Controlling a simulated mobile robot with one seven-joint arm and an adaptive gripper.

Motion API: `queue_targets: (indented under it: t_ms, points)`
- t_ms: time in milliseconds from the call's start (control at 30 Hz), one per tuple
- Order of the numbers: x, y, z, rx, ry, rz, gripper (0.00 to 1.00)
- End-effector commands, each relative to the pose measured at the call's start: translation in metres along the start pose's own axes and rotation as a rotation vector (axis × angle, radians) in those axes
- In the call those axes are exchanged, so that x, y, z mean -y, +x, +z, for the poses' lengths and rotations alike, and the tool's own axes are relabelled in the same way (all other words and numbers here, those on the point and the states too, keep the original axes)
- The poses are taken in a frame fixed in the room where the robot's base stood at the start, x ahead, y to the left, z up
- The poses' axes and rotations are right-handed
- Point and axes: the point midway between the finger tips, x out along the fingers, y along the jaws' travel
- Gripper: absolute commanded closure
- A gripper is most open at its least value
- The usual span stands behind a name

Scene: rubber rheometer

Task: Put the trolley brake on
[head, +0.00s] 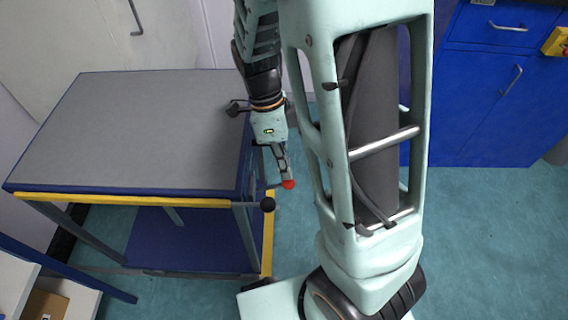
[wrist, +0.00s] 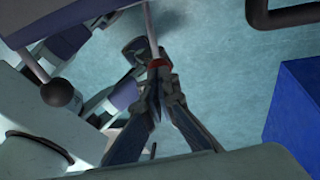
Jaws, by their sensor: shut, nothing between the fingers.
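The trolley (head: 140,120) has a grey top, a blue frame and a yellow front edge, and stands at the left in the head view. A red knob (head: 289,184) shows at its right side; in the wrist view the red part (wrist: 158,63) is at the end of a thin pale rod. A black ball knob (head: 268,204) on a short stem is at the near right corner, and also shows at left in the wrist view (wrist: 61,92). My gripper (head: 284,173) is shut and empty, pointing down, its tips right at the red knob; I cannot tell whether they touch.
The trolley has a blue lower shelf (head: 190,238). Blue cabinets (head: 480,100) stand at the back right. A white shelf unit (head: 15,285) is at the lower left. The teal floor (head: 480,240) is clear at right. My arm hides part of the middle.

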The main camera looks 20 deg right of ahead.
Motion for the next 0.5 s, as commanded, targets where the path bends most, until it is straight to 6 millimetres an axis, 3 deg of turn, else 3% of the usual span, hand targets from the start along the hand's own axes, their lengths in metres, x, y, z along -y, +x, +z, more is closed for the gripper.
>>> queue_targets:
  t_ms: [500]
  points:
    - [0.0013, 0.0047, -0.0035, 0.054, -0.008, 0.000, 1.00]
